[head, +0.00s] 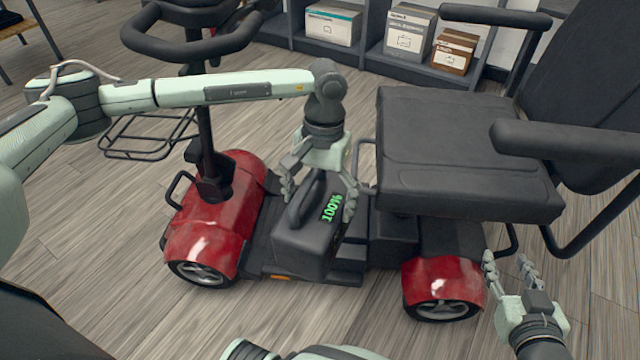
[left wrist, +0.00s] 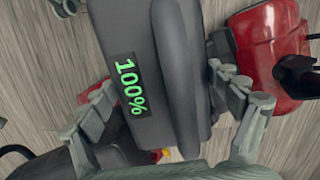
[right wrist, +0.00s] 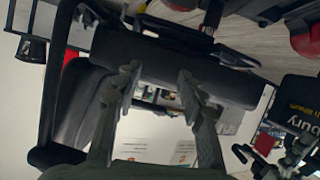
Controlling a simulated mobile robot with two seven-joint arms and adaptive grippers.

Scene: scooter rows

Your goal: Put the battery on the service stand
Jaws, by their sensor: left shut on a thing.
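The battery (head: 304,240) is a dark grey block with a raised handle and a green "100%" display. It sits on the footwell of a red mobility scooter (head: 203,232), between the steering column and the seat; I cannot tell whether it is lifted clear. My left gripper (head: 318,192) comes from above and is shut on the battery, one finger on each side of it. In the left wrist view the battery (left wrist: 140,70) fills the space between the fingers. My right gripper (head: 511,262) is open and empty, right of the scooter's rear wheel. I cannot make out the service stand.
The scooter's black seat (head: 465,150) and armrest (head: 565,140) stand right of the battery. The handlebar (head: 190,45) and wire basket (head: 150,137) are at the left. A shelf with boxes (head: 410,30) is behind. Wooden floor (head: 100,270) lies bare at the left.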

